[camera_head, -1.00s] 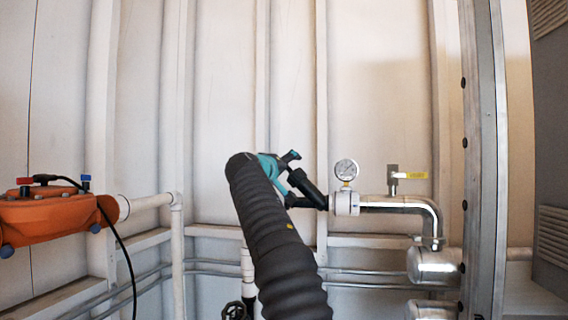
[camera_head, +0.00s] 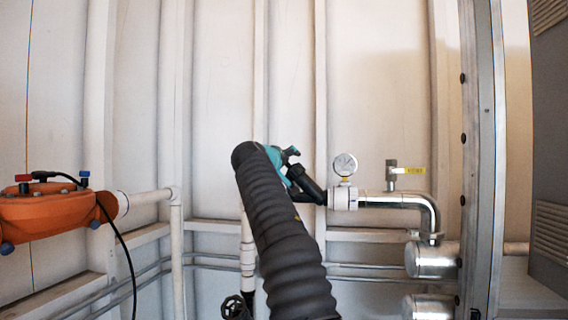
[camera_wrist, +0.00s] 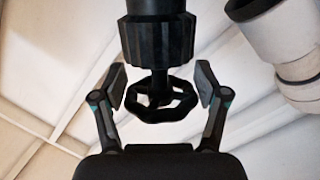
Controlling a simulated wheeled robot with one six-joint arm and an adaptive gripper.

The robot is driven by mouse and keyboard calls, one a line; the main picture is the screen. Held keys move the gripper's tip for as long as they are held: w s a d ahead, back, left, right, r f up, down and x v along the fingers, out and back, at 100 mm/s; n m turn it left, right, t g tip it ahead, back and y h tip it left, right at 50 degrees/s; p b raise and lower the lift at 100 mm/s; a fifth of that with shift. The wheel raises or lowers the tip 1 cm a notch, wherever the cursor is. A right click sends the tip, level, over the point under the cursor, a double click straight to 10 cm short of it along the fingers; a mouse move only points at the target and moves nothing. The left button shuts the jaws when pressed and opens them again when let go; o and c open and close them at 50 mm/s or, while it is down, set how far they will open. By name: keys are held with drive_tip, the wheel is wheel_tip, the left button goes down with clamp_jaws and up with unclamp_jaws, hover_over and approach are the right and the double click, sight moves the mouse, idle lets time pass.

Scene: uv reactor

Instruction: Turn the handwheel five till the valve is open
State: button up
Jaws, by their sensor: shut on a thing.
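A black handwheel (camera_wrist: 161,101) on a short stem sits below a ribbed black valve body (camera_wrist: 158,38) in the wrist view. No number shows on the wheel. In the head view my arm hides most of the place where the gripper works, so the grip does not show clearly there.
An orange pump (camera_head: 45,207) is at left. Another dark handwheel (camera_head: 235,308) shows low beside my arm. A metal post (camera_head: 484,120) stands right.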

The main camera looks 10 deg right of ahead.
drive_tip(key=shift+w+a+f+n+y, duration=0.2)
drive_tip(key=shift+f+n+y, duration=0.1)
drive_tip(key=shift+f+y, duration=0.25)
drive_tip(key=o, duration=1)
drive_tip(key=shift+w+a, duration=0.1)
drive_tip(key=shift+s+r, duration=0.2)
drive_tip(key=shift+r, duration=0.1)
drive_tip(key=shift+v, duration=0.85)
drive_tip(key=v, duration=1)
drive_tip(key=shift+s, duration=0.1)
